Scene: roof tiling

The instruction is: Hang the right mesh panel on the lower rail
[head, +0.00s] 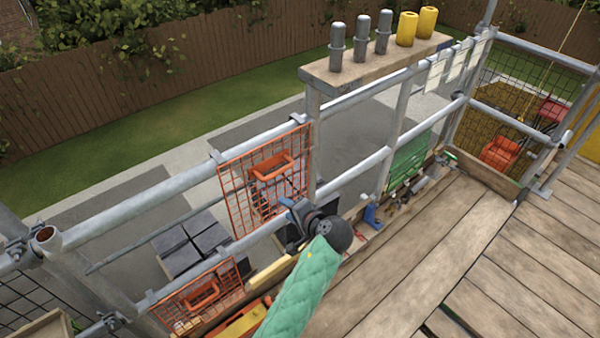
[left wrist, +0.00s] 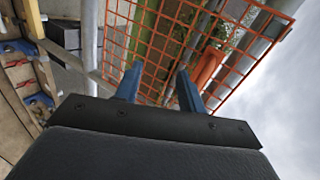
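An orange mesh panel (head: 240,190) with an orange handle (head: 272,166) stands upright between the upper rail (head: 140,205) and the lower rail (head: 350,175). Its top edge is at the upper rail. A second orange mesh panel (head: 215,277) is further left, below the lower rail. My left gripper (head: 289,210) is at the lower right part of the first panel. In the left wrist view, its blue fingers (left wrist: 157,80) are apart with nothing clearly between them. The mesh (left wrist: 150,35) is beyond them, and the handle (left wrist: 210,65) lies right of the fingers. My right gripper is out of view.
A wooden shelf (head: 375,66) above the upper rail carries grey and yellow cylinders. Several tools and a green panel (head: 408,160) line the platform edge. Plank flooring (head: 430,240) is clear at right. Dark tile stacks (head: 190,245) stand beyond the rails.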

